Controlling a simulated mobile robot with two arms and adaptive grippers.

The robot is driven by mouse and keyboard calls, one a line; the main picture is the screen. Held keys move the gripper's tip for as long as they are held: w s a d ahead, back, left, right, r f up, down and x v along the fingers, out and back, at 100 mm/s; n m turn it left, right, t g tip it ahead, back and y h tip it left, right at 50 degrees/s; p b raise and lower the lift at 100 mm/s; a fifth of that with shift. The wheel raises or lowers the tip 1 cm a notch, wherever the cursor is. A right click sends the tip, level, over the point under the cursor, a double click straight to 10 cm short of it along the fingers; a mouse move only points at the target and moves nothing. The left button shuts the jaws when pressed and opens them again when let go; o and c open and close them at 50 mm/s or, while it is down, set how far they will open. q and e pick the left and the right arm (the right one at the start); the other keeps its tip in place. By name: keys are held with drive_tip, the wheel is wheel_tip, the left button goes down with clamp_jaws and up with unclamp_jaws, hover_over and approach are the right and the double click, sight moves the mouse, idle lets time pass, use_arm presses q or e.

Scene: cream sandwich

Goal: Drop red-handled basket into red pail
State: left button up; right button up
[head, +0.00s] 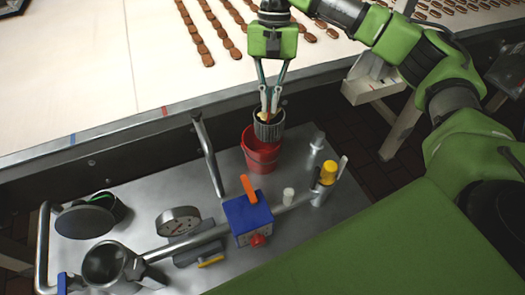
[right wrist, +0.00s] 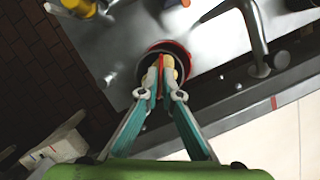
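The red pail (head: 260,158) stands on the metal cart (head: 150,140), just below the conveyor edge. A small dark ribbed basket (head: 268,131) is over the pail's mouth, upright or nearly so; I cannot tell if its bottom is inside the rim. My right gripper (head: 269,106) points down with its fingers closed on the basket's red handle. In the right wrist view, the red handle (right wrist: 161,68) shows between the fingertips (right wrist: 168,85), with something yellowish beside it. The pail's red rim (right wrist: 172,45) shows around the dark basket. My left gripper is not in view.
The conveyor (head: 180,60) with rows of brown biscuits lies behind. A bent metal post (head: 207,155) stands left of the pail. A metal fitting with a yellow cap (head: 328,172) stands right, and a blue valve box (head: 247,215) in front. A white bin (head: 370,88) is at the right.

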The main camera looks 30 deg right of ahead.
drive_tip(key=o, duration=0.3)
drive_tip(key=shift+r, duration=0.1)
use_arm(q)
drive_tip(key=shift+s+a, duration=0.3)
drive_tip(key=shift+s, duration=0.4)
use_arm(e)
drive_tip(key=v, duration=1.2)
